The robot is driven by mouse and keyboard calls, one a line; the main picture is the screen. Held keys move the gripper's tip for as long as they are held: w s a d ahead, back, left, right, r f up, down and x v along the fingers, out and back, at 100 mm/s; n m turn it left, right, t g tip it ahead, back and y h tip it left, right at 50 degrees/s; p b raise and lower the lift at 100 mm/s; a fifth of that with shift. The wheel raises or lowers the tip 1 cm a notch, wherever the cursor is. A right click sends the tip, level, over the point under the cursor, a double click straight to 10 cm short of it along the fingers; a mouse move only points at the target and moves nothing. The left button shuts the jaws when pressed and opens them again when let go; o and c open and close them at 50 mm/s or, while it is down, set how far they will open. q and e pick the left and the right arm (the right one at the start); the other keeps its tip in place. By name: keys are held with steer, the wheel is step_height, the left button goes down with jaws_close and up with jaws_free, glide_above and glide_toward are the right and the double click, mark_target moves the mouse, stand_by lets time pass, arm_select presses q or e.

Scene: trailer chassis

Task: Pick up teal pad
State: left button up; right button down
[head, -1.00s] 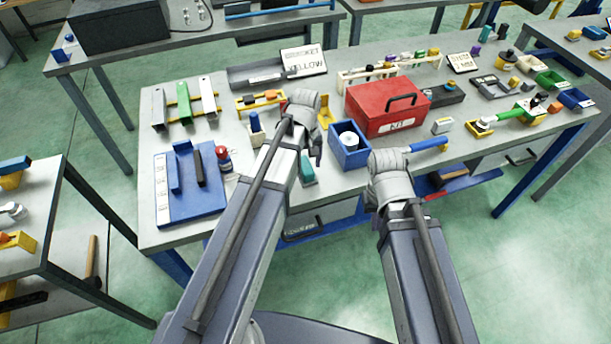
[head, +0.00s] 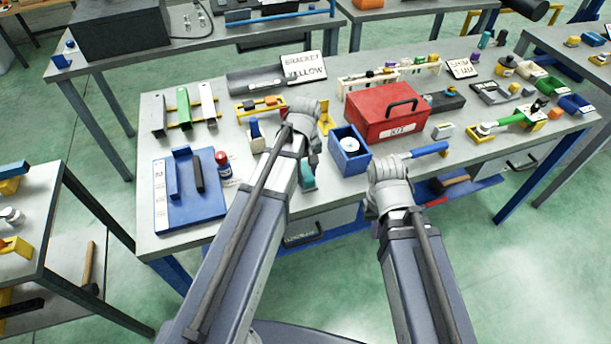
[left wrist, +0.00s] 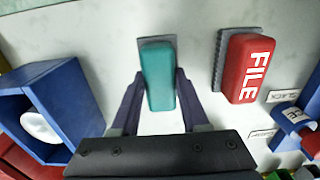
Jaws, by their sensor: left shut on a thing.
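The teal pad (left wrist: 158,75) is a small rounded block with a dark grey backing. In the left wrist view it sits between the two dark fingers of my left gripper (left wrist: 160,95), which are shut on its sides. In the head view the pad (head: 307,178) shows just right of my left forearm, near the table's front edge. I cannot tell if it touches the table. The left fingers are mostly hidden there by the wrist (head: 303,112). My right gripper (head: 388,172) is over the table's front edge, right of the blue bin; its fingers are hidden.
The blue bin (head: 336,157) with a white round thing stands right of the pad. A red block marked FILE (left wrist: 247,68) lies on its other side. The red kit box (head: 375,123) stands behind. A blue handle (head: 429,149) lies beside my right wrist.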

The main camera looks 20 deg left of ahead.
mark_target(306, 170)
arm_select(q)
jaws_close()
step_height(306, 170, up, 10)
steer(key=p, duration=1)
